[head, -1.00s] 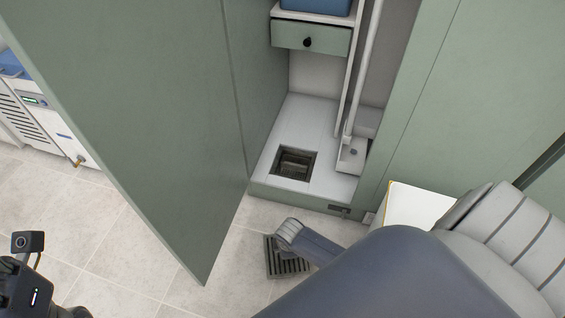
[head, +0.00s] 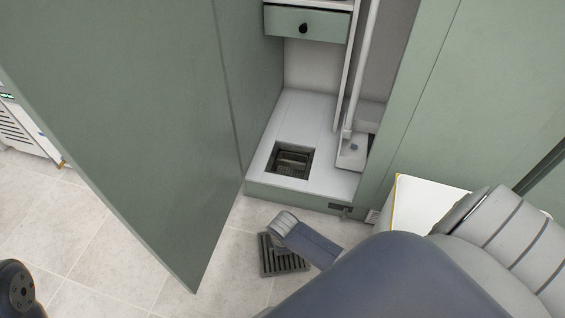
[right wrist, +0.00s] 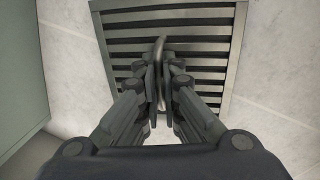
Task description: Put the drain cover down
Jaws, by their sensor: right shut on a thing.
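The drain cover is a dark grey slatted square grate. In the head view the drain cover (head: 283,262) is at or just above the tiled floor in front of the cabinet; I cannot tell whether it touches. My right forearm and wrist hide part of it. In the right wrist view the drain cover (right wrist: 205,32) fills the top middle. My right gripper (right wrist: 161,80) is shut on the thin upright handle at its middle. My left gripper is out of view; only a dark part of my left arm shows at the bottom left of the head view.
The square drain opening (head: 291,160) is uncovered in the white cabinet floor (head: 322,125). The open green door (head: 130,130) stands left of it. A white box (head: 425,205) with a yellow edge is at the right. Floor tiles (head: 70,240) are clear at the left.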

